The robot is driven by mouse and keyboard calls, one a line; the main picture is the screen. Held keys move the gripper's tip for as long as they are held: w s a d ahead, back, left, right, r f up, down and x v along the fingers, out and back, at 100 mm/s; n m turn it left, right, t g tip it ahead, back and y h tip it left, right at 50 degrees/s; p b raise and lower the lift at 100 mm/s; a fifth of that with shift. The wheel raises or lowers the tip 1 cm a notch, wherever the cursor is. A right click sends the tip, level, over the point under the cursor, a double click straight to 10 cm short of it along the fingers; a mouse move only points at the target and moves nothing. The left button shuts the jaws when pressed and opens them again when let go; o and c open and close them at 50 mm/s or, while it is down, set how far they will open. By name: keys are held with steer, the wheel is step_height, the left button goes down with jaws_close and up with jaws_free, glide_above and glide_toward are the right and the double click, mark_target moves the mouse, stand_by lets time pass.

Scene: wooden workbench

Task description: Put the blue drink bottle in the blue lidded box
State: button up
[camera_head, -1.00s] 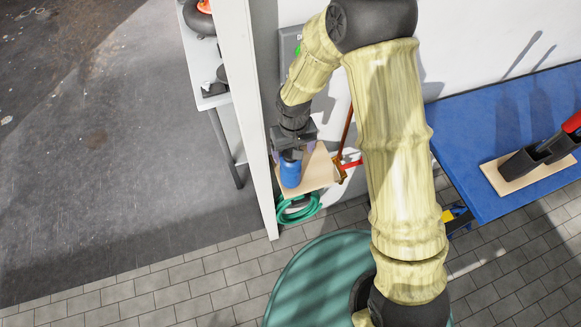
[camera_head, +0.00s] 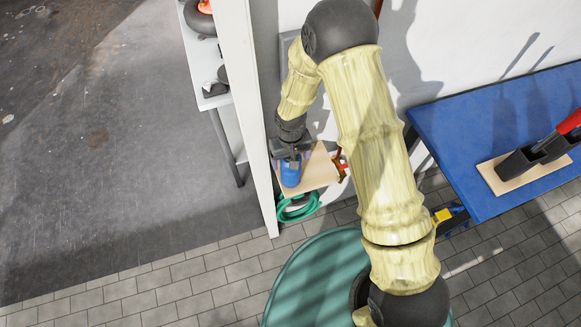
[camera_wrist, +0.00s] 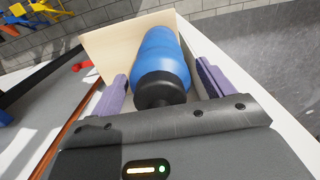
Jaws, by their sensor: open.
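The blue drink bottle (camera_head: 290,174) stands on a small wooden surface (camera_head: 318,172) beside the white wall edge in the head view. In the wrist view the blue bottle (camera_wrist: 160,58) with its black cap lies between the two purple fingers of my gripper (camera_wrist: 162,88). The fingers are spread, with a visible gap on each side of the bottle. My gripper (camera_head: 290,156) is at the bottle in the head view and partly hides it. I cannot make out a blue lidded box in either view.
A green coiled hose (camera_head: 298,208) hangs below the wooden surface. A white wall post (camera_head: 250,110) stands close on the left of my gripper. Grey floor lies open at the left.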

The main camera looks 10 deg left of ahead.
steer(key=shift+c, duration=0.4)
jaws_close()
steer(key=shift+r+b, duration=0.1)
steer(key=shift+b, duration=0.2)
